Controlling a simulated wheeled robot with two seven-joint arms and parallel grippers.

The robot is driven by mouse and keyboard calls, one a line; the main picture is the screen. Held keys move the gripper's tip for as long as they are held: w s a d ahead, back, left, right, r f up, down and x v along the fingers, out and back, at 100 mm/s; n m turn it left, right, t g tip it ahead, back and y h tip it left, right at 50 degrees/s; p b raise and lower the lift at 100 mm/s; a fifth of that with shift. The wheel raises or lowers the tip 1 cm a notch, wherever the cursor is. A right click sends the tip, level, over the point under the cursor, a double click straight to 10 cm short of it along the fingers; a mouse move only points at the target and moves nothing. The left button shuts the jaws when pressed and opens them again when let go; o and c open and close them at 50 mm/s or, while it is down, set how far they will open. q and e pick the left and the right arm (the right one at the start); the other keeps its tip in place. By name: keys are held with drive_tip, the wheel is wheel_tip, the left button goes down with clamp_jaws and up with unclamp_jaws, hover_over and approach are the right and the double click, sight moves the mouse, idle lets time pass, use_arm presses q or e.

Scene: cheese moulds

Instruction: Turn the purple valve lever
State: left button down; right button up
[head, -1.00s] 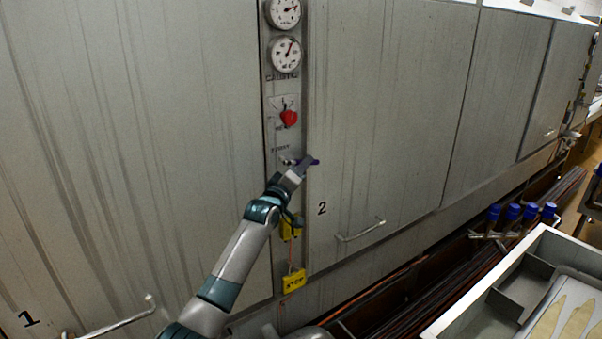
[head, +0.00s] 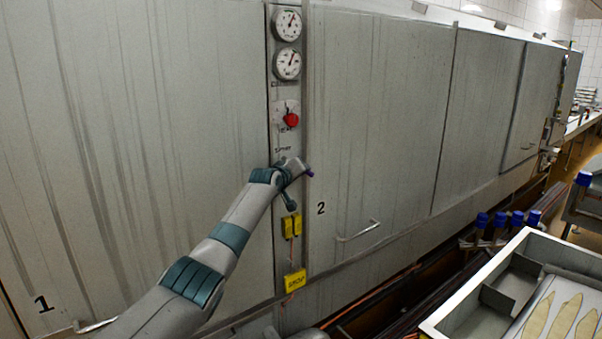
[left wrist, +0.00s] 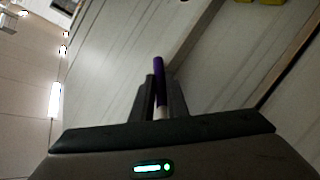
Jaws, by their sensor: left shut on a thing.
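My right gripper is not in view.
Above the lever on the panel are a red knob (head: 291,120) and two gauges (head: 288,64). A metal tray (head: 480,325) and blue-topped valves (head: 500,219) stand at the lower right.

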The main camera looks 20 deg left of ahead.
use_arm(q)
drive_tip(key=shift+f, duration=0.1)
idle(0.3)
drive_tip(key=c, duration=1.7)
unclamp_jaws()
drive_tip(key=shift+c, duration=0.2)
drive_tip(key=shift+s, duration=0.15)
drive_tip(key=b+v, duration=0.5)
drive_tip(key=v, duration=1.2)
drive_tip(key=shift+r+b, duration=0.2)
drive_tip(key=shift+b, duration=0.15)
